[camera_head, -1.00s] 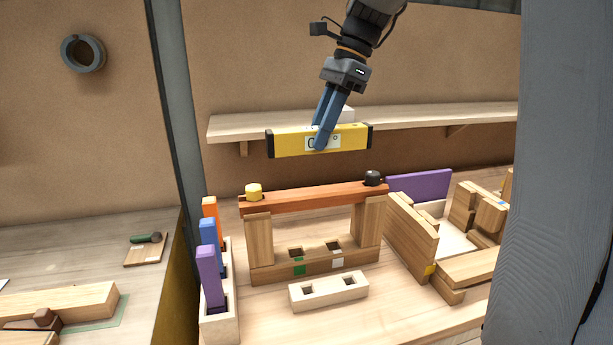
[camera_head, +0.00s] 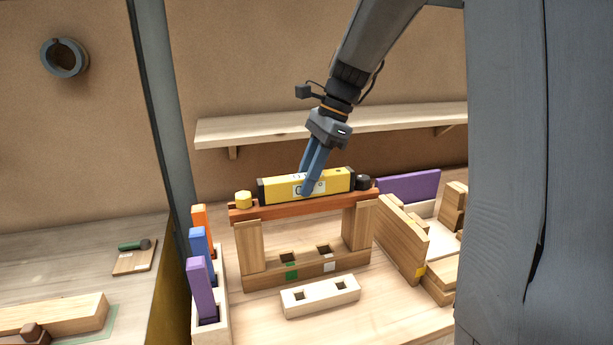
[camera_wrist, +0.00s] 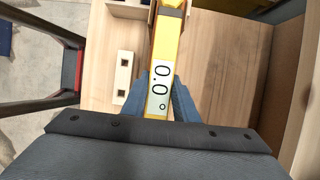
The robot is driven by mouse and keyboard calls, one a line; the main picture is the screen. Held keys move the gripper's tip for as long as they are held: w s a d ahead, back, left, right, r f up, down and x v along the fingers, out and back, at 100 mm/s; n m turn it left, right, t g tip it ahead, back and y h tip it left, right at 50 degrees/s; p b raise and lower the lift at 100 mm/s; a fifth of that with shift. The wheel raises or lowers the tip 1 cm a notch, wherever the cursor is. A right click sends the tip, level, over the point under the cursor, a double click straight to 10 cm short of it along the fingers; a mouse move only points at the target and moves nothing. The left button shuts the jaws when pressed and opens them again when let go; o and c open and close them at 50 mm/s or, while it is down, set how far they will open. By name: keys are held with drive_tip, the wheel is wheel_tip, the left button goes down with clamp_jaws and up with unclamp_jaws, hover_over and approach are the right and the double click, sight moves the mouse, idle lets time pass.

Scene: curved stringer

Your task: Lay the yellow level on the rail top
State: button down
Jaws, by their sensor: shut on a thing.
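The yellow level (camera_head: 330,182), with black ends and a white display, is in my gripper (camera_head: 307,190). The blue fingers are shut on its middle.
The rail rests on two wooden posts (camera_head: 249,246). A pale block with two holes (camera_head: 320,296) lies in front. Orange, blue and purple (camera_head: 200,288) pieces stand in a rack at left. Wooden boards (camera_head: 400,238) and a purple panel (camera_head: 410,186) are at right. A shelf (camera_head: 270,128) runs behind.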

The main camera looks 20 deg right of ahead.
drive_tip(key=c, duration=1.4)
unclamp_jaws()
drive_tip(key=shift+f, duration=0.1)
drive_tip(key=b+v, duration=0.2)
drive_tip(key=v, duration=1)
